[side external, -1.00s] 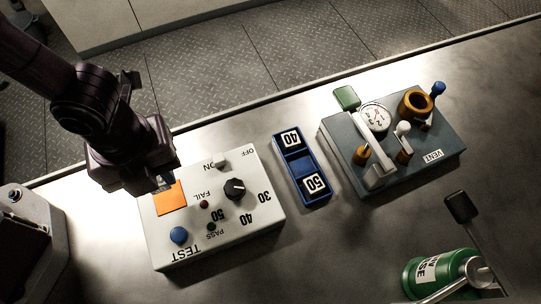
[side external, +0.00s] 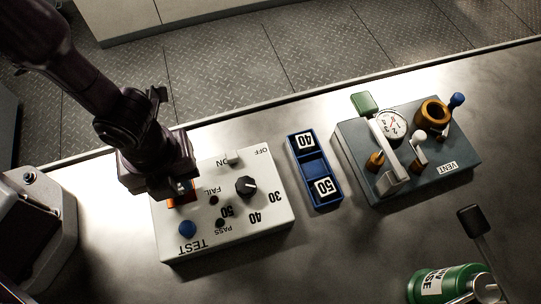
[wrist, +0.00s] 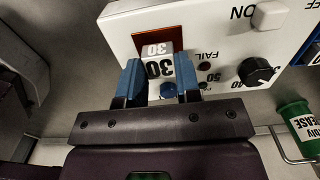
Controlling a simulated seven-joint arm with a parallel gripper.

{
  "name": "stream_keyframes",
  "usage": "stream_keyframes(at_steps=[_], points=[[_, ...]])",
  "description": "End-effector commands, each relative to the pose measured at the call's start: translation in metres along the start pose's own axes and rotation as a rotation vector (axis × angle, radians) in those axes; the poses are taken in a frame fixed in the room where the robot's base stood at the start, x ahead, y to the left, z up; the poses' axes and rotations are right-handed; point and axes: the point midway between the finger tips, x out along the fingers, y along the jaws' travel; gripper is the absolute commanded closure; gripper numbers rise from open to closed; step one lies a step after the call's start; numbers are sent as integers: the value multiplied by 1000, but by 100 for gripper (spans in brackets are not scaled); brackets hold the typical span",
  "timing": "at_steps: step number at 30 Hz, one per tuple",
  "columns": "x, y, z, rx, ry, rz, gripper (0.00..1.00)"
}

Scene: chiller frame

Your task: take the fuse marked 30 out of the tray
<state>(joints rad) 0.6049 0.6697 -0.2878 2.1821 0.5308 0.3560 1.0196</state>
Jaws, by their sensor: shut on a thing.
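My gripper (side external: 180,190) is shut on the fuse marked 30. In the wrist view, the white fuse (wrist: 158,66) sits between the blue fingertips, with 30 on two of its faces. It is at the orange-red square (wrist: 180,37) of the white tester; I cannot tell whether it touches it. In the side view my gripper covers most of that square. The blue tray (side external: 315,168) lies to the right of the tester. It holds the fuse marked 40 (side external: 305,141) and the fuse marked 50 (side external: 326,188), with an empty middle compartment.
The white tester (side external: 270,230) has a black knob (side external: 246,186), a blue button (side external: 187,229) and a white switch (side external: 232,158). A grey vent unit (side external: 440,170) with levers stands right of the tray. A green can (side external: 432,286) lies at the front right. Bench in front of the tray is clear.

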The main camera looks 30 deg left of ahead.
Motion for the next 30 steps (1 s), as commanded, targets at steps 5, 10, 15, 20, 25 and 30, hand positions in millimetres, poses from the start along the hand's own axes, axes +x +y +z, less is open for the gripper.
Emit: stream_keyframes(at_steps=[5,10,15,20,25,30], points=[[1,0,0,0,0,-1,80],[4,0,0,1,0,-1,80],[6,0,0,1,1,-1,80],[6,0,0,1,0,-1,51],[6,0,0,0,0,-1,51],[-2,-1,0,-2,0,-2,51]])
